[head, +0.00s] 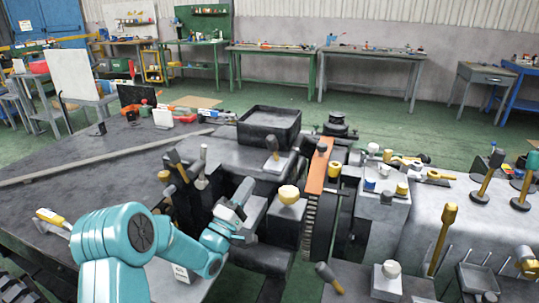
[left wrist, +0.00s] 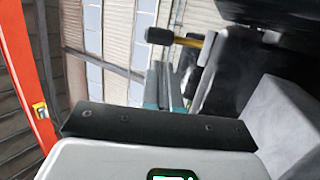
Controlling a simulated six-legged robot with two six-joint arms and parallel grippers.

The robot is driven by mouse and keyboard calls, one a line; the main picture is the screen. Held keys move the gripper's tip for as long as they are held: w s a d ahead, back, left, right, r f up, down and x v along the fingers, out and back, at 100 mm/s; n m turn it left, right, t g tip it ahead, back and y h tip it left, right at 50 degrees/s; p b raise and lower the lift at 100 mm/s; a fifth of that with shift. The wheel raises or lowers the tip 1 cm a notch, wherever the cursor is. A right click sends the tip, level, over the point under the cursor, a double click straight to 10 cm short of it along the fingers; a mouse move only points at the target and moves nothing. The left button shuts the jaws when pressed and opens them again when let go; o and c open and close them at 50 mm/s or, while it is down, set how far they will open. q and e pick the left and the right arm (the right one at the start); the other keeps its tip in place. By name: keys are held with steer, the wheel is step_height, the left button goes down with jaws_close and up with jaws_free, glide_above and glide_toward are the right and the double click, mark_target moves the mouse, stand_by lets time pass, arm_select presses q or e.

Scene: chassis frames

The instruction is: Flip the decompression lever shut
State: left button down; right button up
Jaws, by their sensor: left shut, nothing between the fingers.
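My left gripper (head: 241,193) reaches in from the left on its teal arm and is shut and empty, among the machine's levers and blocks. Its two fingers (left wrist: 170,88) lie close together in the left wrist view. Several levers show, and I cannot tell which one is the decompression lever. One upright lever with a dark grip (head: 272,147) stands beyond the gripper, in front of a black tray. Another dark-gripped lever (head: 178,163) stands to its left. In the left wrist view a black-ended yellow handle (left wrist: 178,38) shows just past the fingertips; contact is unclear. My right gripper is not in view.
A cream knob (head: 289,195) stands close to the right of my left gripper. An orange bar (head: 318,168) and a large dark wheel lie further right. The black tray (head: 270,127) is behind. Yellow-handled levers (head: 444,235) stand on the grey block at right.

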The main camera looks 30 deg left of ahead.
mark_target(270, 148)
arm_select(q)
steer(key=shift+w, duration=0.2)
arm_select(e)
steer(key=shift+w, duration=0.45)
arm_select(q)
steer(key=p+x, duration=0.2)
steer(key=x, duration=0.8)
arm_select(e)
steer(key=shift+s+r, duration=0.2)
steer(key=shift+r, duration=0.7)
arm_select(q)
steer(key=shift+r, duration=0.15)
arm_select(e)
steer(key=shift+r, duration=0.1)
